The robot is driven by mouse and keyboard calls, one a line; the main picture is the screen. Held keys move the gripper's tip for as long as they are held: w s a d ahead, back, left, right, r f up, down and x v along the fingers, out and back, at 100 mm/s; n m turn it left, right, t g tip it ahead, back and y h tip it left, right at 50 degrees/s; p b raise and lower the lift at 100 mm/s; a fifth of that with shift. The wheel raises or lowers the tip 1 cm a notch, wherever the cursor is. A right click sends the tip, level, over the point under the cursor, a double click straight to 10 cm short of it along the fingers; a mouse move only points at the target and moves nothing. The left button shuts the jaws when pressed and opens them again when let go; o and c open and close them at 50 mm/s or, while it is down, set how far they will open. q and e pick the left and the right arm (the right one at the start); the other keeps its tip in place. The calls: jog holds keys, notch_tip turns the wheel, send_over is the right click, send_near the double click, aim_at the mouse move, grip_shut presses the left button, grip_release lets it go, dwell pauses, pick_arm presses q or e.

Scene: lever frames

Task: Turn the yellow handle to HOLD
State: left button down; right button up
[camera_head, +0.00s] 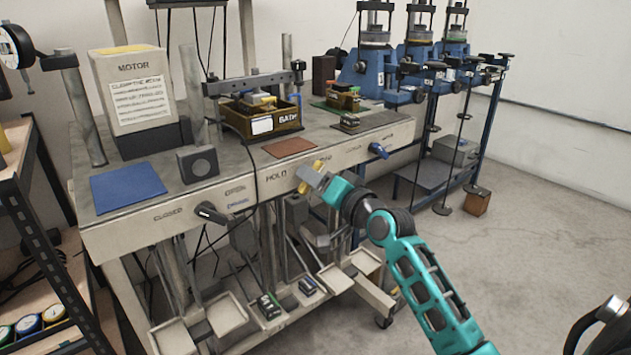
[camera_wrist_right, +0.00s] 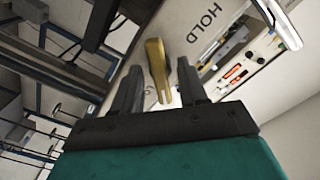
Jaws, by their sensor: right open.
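The yellow handle (camera_head: 318,165) is on the front panel of the grey bench, partly covered by my right gripper in the head view. The word HOLD (camera_head: 276,176) is printed on the panel just left of it. My right gripper (camera_head: 312,178) is at the handle with its fingers apart. In the right wrist view the yellow handle (camera_wrist_right: 157,68) lies between the two dark fingers of the gripper (camera_wrist_right: 158,85), with a visible gap on each side. HOLD (camera_wrist_right: 208,28) shows there beyond the fingers.
A black handle (camera_head: 210,213) is on the same panel to the left, near the word CLOSED (camera_head: 168,214). A blue handle (camera_head: 378,150) is to the right. Trays and weights (camera_head: 268,305) sit below the panel. The floor (camera_head: 520,240) at right is mostly open.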

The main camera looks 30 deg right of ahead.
grip_shut()
dwell(0.4)
pick_arm(q)
jog(key=shift+a+r, duration=0.1)
notch_tip(320, 180, up, 6)
jog(key=s+a+y+p, duration=0.1)
jog(key=a+p, duration=0.1)
jog(key=p, duration=0.8)
jog(key=shift+s+a, duration=0.15)
jog(key=shift+a, duration=0.2)
pick_arm(e)
jog(key=shift+n, duration=8.8)
